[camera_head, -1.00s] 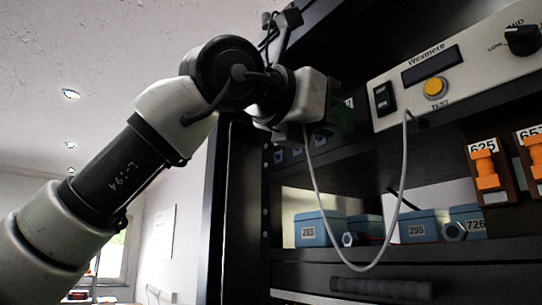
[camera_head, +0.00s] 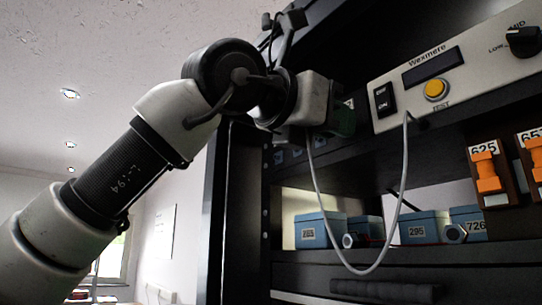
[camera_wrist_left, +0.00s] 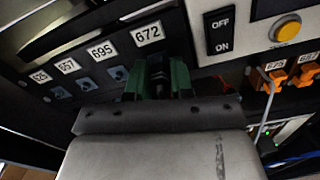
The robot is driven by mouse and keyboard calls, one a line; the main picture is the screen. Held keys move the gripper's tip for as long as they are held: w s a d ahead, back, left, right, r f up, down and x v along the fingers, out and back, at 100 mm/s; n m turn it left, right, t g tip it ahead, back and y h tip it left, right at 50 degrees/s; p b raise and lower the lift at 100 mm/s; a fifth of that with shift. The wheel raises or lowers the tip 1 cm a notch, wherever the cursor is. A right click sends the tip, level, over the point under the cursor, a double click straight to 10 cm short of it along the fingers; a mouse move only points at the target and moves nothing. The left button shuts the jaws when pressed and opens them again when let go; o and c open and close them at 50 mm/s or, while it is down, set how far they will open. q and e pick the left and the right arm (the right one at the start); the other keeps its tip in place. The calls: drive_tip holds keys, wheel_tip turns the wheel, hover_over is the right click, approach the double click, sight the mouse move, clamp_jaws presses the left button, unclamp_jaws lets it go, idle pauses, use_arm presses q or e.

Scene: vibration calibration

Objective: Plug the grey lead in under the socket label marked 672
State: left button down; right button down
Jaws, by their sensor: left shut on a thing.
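The grey lead (camera_head: 372,270) runs from the Wexmere unit (camera_head: 457,68), hangs in a loop and rises to my left gripper (camera_head: 343,118). My left gripper is shut on the lead's end, which its green fingers mostly hide. In the left wrist view the gripper (camera_wrist_left: 158,78) is right in front of the panel, just below the label 672 (camera_wrist_left: 148,34). The socket under that label is hidden by the fingers. Labels 695 (camera_wrist_left: 102,51), 657 (camera_wrist_left: 67,66) and 625 (camera_wrist_left: 40,77) sit to its left, with blue sockets under them. I cannot tell whether the plug touches the socket.
The unit carries an OFF/ON switch (camera_wrist_left: 219,31) and a yellow TEST button (camera_head: 435,88). Orange clips (camera_head: 486,170) stand at the right. Blue boxes (camera_head: 319,230) stand on the lower shelf. A dark rack post (camera_head: 234,210) rises left of the shelves.

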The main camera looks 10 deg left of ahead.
use_arm(q)
drive_tip(key=shift+m+p, duration=0.8)
drive_tip(key=shift+m, duration=1)
drive_tip(key=shift+m+p, duration=0.8)
drive_tip(key=shift+m, duration=0.7)
drive_tip(key=shift+m+p, duration=1)
drive_tip(key=shift+m, duration=0.9)
drive_tip(key=shift+m+p, duration=0.6)
drive_tip(key=shift+m, duration=0.8)
drive_tip(key=c, duration=0.9)
unclamp_jaws()
drive_tip(key=shift+a, duration=0.1)
